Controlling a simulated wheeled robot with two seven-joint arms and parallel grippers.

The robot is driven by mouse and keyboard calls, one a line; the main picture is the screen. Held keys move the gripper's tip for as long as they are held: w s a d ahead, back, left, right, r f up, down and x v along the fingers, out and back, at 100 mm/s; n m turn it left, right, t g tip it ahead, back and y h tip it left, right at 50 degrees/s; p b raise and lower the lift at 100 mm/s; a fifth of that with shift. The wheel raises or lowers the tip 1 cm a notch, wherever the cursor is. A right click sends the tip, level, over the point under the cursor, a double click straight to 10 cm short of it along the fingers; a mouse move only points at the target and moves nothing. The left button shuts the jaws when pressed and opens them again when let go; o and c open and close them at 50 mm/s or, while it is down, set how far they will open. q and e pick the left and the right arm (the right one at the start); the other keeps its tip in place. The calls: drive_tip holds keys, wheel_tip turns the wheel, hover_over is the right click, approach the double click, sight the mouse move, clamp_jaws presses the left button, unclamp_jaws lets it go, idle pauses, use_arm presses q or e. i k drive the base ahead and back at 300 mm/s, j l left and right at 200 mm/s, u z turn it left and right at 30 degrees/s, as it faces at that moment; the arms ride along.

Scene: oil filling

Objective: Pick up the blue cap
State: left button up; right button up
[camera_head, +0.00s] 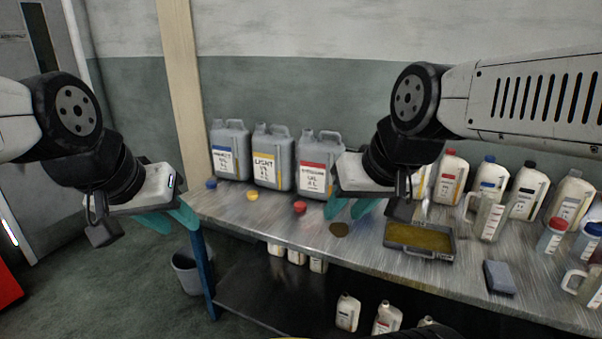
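The blue cap (211,184) lies on the table's far left end, in front of the grey canister with a blue label (230,150). My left gripper (178,222) hangs left of the table edge, below and left of the cap and apart from it. Its teal fingers look spread and nothing shows between them. My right gripper (352,208) is over the middle of the table, left of the tray. Its teal fingers look apart and empty. The blue cap is fully visible.
A yellow cap (252,195) and a red cap (300,207) lie right of the blue cap, before their canisters. A tray of oil (420,238), a grey block (499,277) and several bottles fill the right side. A bin (187,272) stands below left.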

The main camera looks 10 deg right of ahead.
sight(212, 183)
drive_tip(key=i+j+z, duration=0.45)
drive_tip(key=i+j, duration=1.15)
